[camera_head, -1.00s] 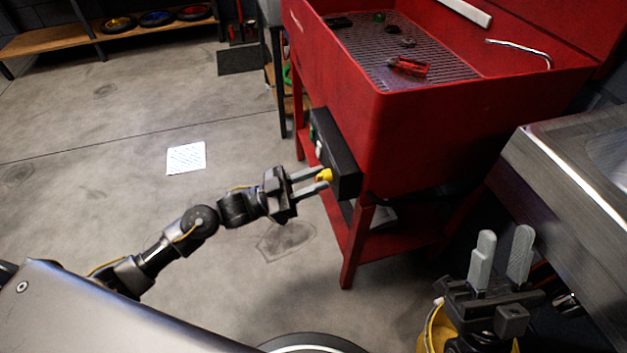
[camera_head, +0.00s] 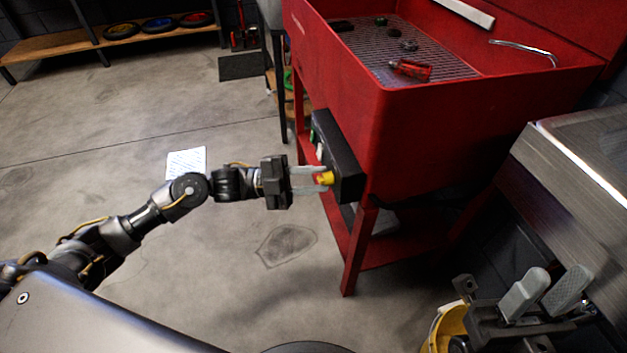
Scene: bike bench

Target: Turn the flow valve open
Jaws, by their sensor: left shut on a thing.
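The flow valve is a small yellow knob (camera_head: 326,178) on the front of a black box (camera_head: 340,158) fixed to the near side of the red wash basin (camera_head: 440,140). My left gripper (camera_head: 318,179) reaches in from the left, and its two grey fingers are shut on the yellow knob. The fingers partly cover the knob, and its exact turn angle is hard to read. My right gripper (camera_head: 545,292) is at the lower right with its two fingers apart and nothing between them, well away from the valve.
A red-handled tool (camera_head: 411,69) and small dark parts lie on the basin's grate. A steel sink bench (camera_head: 580,170) stands at the right, beside my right gripper. A yellow bucket (camera_head: 447,325) is beneath that gripper. A paper sheet (camera_head: 186,162) lies on open floor.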

